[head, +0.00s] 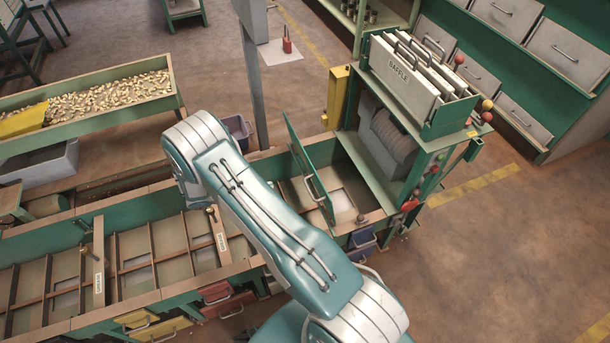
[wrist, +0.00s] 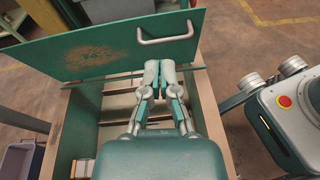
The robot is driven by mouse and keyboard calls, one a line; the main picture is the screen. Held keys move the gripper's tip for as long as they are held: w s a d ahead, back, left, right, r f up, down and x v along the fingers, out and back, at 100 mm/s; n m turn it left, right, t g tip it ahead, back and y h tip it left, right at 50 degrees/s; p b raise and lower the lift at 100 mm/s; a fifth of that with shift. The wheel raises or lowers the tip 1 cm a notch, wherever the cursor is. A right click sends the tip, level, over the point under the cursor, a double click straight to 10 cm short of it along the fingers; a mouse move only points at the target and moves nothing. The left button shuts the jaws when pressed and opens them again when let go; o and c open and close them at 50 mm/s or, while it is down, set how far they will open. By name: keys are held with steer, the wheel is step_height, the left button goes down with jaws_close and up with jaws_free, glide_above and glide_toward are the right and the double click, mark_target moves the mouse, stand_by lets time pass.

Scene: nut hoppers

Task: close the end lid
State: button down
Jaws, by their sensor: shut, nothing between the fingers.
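The end lid (head: 298,152) is a green panel standing raised on edge over the open end compartment (head: 345,152) of the long green trough. A pale bar handle (head: 317,188) is on its face. In the wrist view the lid (wrist: 115,42) stands upright across the top, with a worn brown patch and its handle (wrist: 167,38) at upper right. My gripper (wrist: 160,66) is shut and empty over the open compartment. Its fingertips overlap the lid's lower part in the picture, below the handle; I cannot tell whether they touch. In the head view my arm hides the gripper.
A machine with a baffle rack (head: 405,78) stands at the compartment's far right end, with coloured knobs (head: 487,110) at its side. A yellow post (head: 337,97) stands close behind the lid. A nut-filled hopper (head: 100,95) is at upper left. Floor is clear at right.

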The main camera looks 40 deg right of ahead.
step_height(320, 180, down, 3)
steer(key=n+h, duration=0.1)
glide_toward(318, 178)
steer(key=shift+t, duration=0.4)
steer(key=x, duration=0.7)
steer(key=shift+s+d+f, duration=0.1)
steer(key=shift+d+f, duration=0.1)
